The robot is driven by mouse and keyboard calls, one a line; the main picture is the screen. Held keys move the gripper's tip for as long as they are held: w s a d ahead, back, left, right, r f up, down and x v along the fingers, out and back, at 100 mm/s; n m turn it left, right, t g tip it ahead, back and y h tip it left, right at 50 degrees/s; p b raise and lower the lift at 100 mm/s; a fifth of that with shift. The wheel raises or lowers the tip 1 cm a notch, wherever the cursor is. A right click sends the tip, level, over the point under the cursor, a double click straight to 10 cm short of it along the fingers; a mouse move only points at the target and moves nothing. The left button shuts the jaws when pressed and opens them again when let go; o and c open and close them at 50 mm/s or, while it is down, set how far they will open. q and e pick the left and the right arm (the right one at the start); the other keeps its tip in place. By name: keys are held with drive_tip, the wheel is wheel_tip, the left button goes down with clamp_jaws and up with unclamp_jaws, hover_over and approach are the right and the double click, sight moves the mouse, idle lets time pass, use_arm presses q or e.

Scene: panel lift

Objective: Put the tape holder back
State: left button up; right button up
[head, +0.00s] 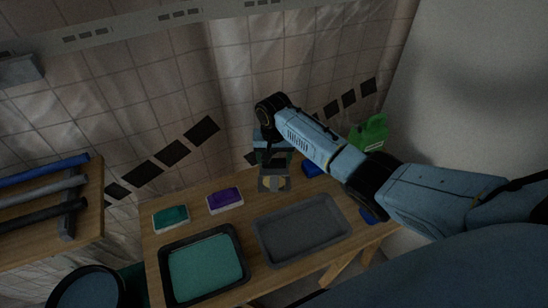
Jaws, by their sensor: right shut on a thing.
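My right arm comes in from the right, and its gripper (274,174) points down over the back of the wooden table. It is shut on a small grey and tan thing (274,185), which looks like the tape holder. The thing is small and dim here, and the fingers partly cover it. I cannot tell whether it touches the table top. My left gripper is not in view.
On the table (188,196) are a teal block (171,217), a purple block (225,199), a black tray (206,264) with a teal inside, a grey tray (301,229) and a blue item (313,169). A green object (371,132) stands behind my arm. A shelf (84,222) holds bars at left.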

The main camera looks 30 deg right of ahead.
drive_tip(key=o, duration=1.2)
drive_tip(key=r+p, duration=0.1)
drive_tip(key=r, duration=0.7)
drive_tip(key=s+r+p, duration=0.1)
drive_tip(key=r, duration=0.3)
drive_tip(key=shift+a+p, duration=0.2)
drive_tip(key=shift+p, duration=0.1)
